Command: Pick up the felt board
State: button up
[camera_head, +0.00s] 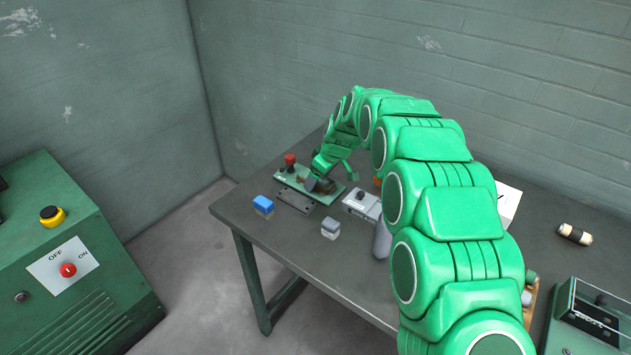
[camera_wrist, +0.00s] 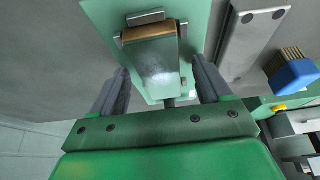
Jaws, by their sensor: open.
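What looks like the felt board (camera_wrist: 152,62) is a small grey, worn-faced block with a brown edge, seen in the wrist view. It lies against a pale green plate (camera_wrist: 98,12), near small metal clips. My gripper (camera_wrist: 160,66) is open, with one grey finger on each side of the block and visible gaps between. In the head view my gripper (camera_head: 336,172) is low over the green plate (camera_head: 293,178) at the table's far left part. The board is mostly hidden there by my gripper, and I cannot tell whether the fingers touch anything.
A red knob (camera_head: 290,159) stands at the plate's left end. A dark flat bar (camera_head: 294,201), a blue-topped brush (camera_head: 263,205), a grey block (camera_head: 330,229) and a grey box (camera_head: 361,204) lie nearby on the table (camera_head: 290,245). A wall is behind.

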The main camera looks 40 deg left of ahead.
jog(key=c, duration=1.2)
jog(key=shift+o, duration=0.2)
jog(key=shift+r, duration=0.15)
jog(key=shift+r, duration=1.6)
jog(key=s+d+r, duration=0.9)
jog(key=d, duration=0.1)
jog(key=shift+s+r, duration=0.25)
jog(key=shift+s, duration=0.1)
